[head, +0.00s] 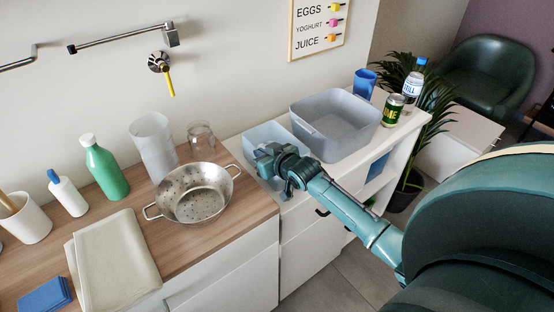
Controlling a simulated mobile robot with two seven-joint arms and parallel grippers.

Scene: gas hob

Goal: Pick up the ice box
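A small light-blue open box (279,132) stands on the white counter, beside a larger grey-blue open tub (338,125). No label shows which one is the ice box. My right gripper (263,160) reaches in from the right and is at the small box, over its near part. The hand and wrist hide much of that box. The fingers are too small and overlapped to tell whether they are apart or closed on its wall. My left gripper is out of view.
A steel colander (195,193) stands just left of the small box, with a glass jar (201,138) behind. A can (393,110), a water bottle (413,84) and a blue cup (364,84) stand right of or behind the tub. A faucet (125,38) juts from the wall.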

